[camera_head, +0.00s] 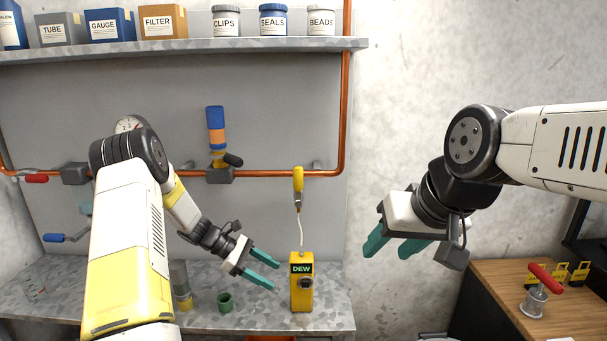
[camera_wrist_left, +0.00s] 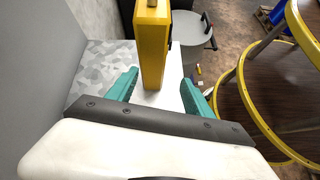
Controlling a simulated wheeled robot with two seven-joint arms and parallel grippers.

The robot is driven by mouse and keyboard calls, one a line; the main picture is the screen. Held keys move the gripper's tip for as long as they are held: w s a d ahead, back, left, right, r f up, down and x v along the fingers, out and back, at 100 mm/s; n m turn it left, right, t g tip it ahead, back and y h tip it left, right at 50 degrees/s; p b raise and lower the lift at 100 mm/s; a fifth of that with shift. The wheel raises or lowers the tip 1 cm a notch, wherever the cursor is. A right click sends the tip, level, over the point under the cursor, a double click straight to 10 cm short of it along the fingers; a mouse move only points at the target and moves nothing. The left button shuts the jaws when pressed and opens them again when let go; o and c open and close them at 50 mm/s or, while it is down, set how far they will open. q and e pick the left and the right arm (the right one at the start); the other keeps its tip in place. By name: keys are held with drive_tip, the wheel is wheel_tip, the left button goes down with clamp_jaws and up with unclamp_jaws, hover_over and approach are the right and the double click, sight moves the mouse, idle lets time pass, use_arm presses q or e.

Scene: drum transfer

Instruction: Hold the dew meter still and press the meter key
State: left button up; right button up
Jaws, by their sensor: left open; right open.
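The dew meter (camera_head: 301,288) is a yellow upright box with a DEW label on the bench. It has a dark knob or key (camera_head: 305,283) on its front face. A pale cord runs up from it to a yellow probe (camera_head: 298,179) at the pipe. My left gripper (camera_head: 262,270) is open just left of the meter, teal fingers pointing at it. In the left wrist view the meter (camera_wrist_left: 152,45) stands ahead between the open fingers (camera_wrist_left: 160,92), with no clear contact. Its key is not clear there. My right gripper (camera_head: 388,246) is open and empty, in the air to the right.
The grey bench (camera_head: 335,318) carries a green cup (camera_head: 225,302) left of the meter. A copper pipe (camera_head: 270,173) runs along the wall behind. A wooden table (camera_head: 510,285) with a red-handled clamp (camera_head: 545,280) stands at the right.

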use_arm(q)
drive_tip(key=n+h, duration=0.1)
drive_tip(key=n, duration=0.1)
approach(298, 297)
drive_tip(key=shift+w+a+f+t, duration=0.1)
drive_tip(key=shift+w+f+t, duration=0.2)
drive_tip(key=shift+w+f, duration=0.8)
drive_tip(key=shift+f, duration=0.5)
drive_tip(key=x, duration=1)
drive_tip(key=shift+r, duration=0.25)
drive_tip(key=c, duration=1.2)
use_arm(e)
drive_tip(key=shift+c, duration=0.4)
clamp_jaws()
